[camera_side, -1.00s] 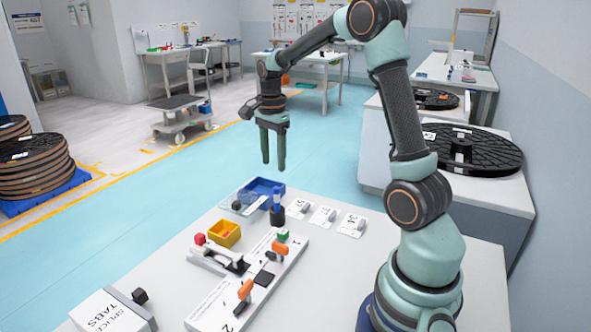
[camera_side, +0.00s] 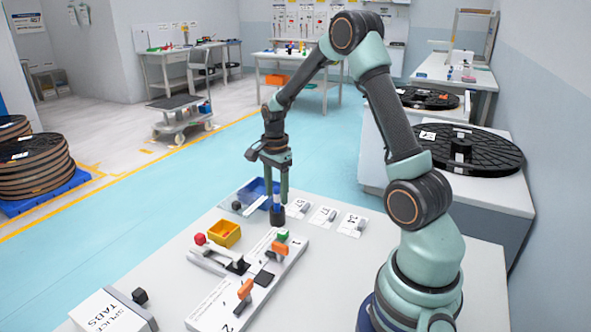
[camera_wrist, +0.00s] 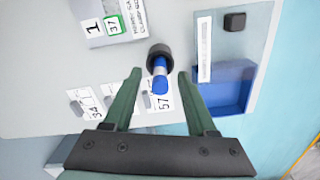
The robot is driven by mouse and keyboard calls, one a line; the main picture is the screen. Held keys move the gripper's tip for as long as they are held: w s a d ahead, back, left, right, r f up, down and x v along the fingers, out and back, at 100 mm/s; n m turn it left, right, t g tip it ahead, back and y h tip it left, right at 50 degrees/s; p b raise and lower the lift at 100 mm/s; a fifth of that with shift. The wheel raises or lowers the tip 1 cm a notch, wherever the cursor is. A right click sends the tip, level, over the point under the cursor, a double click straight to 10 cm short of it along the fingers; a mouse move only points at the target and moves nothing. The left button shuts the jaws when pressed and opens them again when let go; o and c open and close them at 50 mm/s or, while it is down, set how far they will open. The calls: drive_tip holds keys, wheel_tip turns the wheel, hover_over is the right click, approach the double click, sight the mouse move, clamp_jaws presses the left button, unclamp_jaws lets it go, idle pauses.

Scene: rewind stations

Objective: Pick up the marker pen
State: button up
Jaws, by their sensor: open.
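In the side view the pen (camera_side: 277,198) shows between the finger ends. My gripper (camera_side: 276,191) points down over it, open. In the wrist view the open fingers of my gripper (camera_wrist: 159,76) show on either side of the pen's top, with gaps on both sides. I cannot tell how far down the fingers reach along the pen.
A blue tray (camera_side: 253,190) stands close beside the pen. Numbered cards with grey pieces (camera_side: 324,216) lie to its right. A yellow bin (camera_side: 225,234) and a white board (camera_side: 235,296) with orange-handled parts are nearer. A SPLICE TABS box (camera_side: 103,313) is at the front left.

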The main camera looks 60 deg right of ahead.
drive_tip(key=shift+c, duration=0.4)
clamp_jaws()
wheel_tip(320, 180, up, 19)
drive_tip(key=d+f, duration=0.2)
drive_tip(key=f, duration=0.7)
drive_tip(key=s+d+f, duration=0.1)
drive_tip(key=d+f, duration=0.2)
drive_tip(key=f, duration=0.5)
drive_tip(key=shift+d+f, duration=0.2)
drive_tip(key=shift+f, duration=0.15)
